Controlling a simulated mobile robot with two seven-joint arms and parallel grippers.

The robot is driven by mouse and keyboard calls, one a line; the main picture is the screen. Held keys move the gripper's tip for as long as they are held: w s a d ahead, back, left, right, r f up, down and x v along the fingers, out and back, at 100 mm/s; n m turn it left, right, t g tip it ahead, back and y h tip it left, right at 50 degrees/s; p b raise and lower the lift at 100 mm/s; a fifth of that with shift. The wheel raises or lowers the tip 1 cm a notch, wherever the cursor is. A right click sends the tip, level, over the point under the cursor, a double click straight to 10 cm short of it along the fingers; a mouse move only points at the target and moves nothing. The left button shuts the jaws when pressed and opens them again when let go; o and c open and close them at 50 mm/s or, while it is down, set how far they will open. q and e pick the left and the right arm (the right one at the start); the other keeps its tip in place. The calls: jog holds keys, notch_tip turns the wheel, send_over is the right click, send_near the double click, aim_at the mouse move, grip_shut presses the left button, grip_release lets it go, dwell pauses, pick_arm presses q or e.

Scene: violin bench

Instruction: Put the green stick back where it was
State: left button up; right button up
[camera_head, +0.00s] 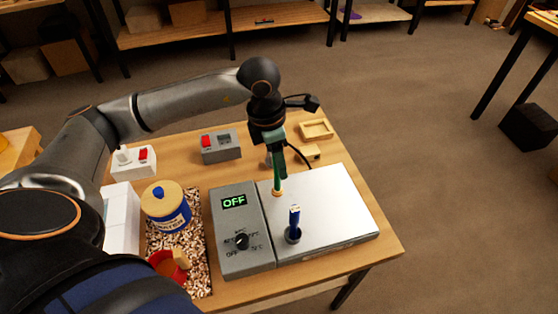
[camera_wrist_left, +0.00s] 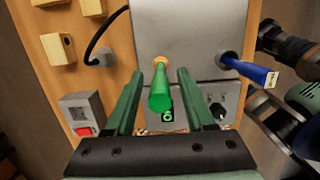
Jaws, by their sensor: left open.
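The green stick (camera_head: 278,184) stands upright in a ringed hole (camera_head: 277,193) in the silver plate (camera_head: 335,195) of the grey control unit. In the left wrist view the green stick (camera_wrist_left: 160,92) lies between two dark green fingers, its lower end at the orange ring (camera_wrist_left: 160,61). My left gripper (camera_head: 280,162) is open around the stick, with a gap on both sides in the left wrist view (camera_wrist_left: 159,78). A blue stick (camera_head: 295,217) stands in the plate's other hole; it also shows in the left wrist view (camera_wrist_left: 250,72).
The control box (camera_head: 237,225) reads OFF. A blue jar with a tan lid (camera_head: 165,203) and a red cup (camera_head: 165,265) stand at the left on wood chips. A grey box with a red switch (camera_head: 221,146) and a wooden tray (camera_head: 316,129) lie toward the back.

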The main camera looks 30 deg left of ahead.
pick_arm(q)
notch_tip(320, 180, up, 11)
jog(key=s+a, duration=0.1)
jog(key=shift+s, duration=0.15)
